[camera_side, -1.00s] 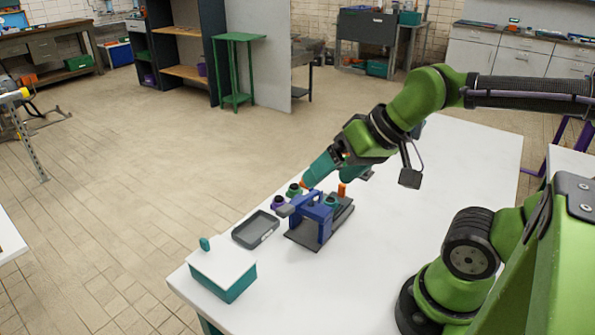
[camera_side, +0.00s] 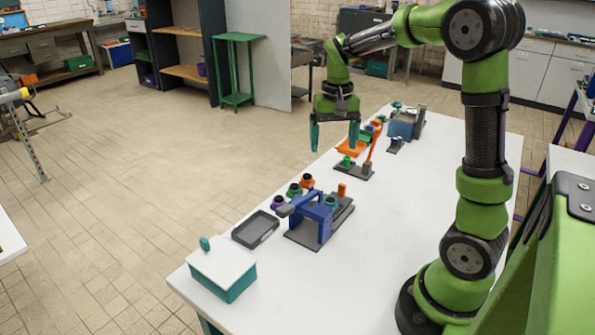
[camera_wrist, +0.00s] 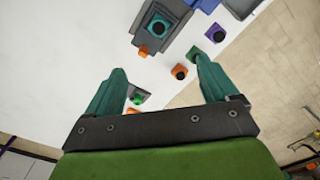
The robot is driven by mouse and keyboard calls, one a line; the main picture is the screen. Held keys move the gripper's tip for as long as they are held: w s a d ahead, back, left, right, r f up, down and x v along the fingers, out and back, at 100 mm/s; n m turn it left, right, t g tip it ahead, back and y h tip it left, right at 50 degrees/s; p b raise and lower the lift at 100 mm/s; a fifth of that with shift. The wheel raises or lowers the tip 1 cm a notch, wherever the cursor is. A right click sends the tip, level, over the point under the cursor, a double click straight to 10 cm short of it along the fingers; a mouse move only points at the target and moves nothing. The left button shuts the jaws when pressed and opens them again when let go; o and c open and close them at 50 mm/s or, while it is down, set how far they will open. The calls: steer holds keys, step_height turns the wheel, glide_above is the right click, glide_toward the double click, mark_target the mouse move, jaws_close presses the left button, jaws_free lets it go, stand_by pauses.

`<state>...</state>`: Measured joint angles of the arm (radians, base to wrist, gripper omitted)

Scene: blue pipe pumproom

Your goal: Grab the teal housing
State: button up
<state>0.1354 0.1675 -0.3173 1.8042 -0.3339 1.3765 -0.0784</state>
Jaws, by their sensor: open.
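The teal housing (camera_side: 331,201), a short round part with a dark opening, sits on the grey base of the blue press (camera_side: 316,222). In the wrist view the teal housing (camera_wrist: 159,27) shows near the top, on the grey base. My gripper (camera_side: 333,148) is open and empty, with its teal fingers pointing down. It hangs above the far part of the table edge, clear of the housing. In the wrist view my gripper (camera_wrist: 159,64) has its fingers wide apart, with the housing beyond the fingertips.
Orange (camera_side: 307,181), green (camera_side: 294,189) and purple (camera_side: 278,202) housings stand in a row beside the press. A grey tray (camera_side: 256,229) and a lidded teal box (camera_side: 222,270) are nearer. An orange-lever fixture (camera_side: 369,155) stands farther back. The table's right side is clear.

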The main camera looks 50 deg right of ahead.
mark_target(330, 199)
steer(key=f, duration=1.6)
steer(key=shift+s+a, duration=0.2)
steer(key=shift+c, duration=0.3)
steer(key=c, duration=1.2)
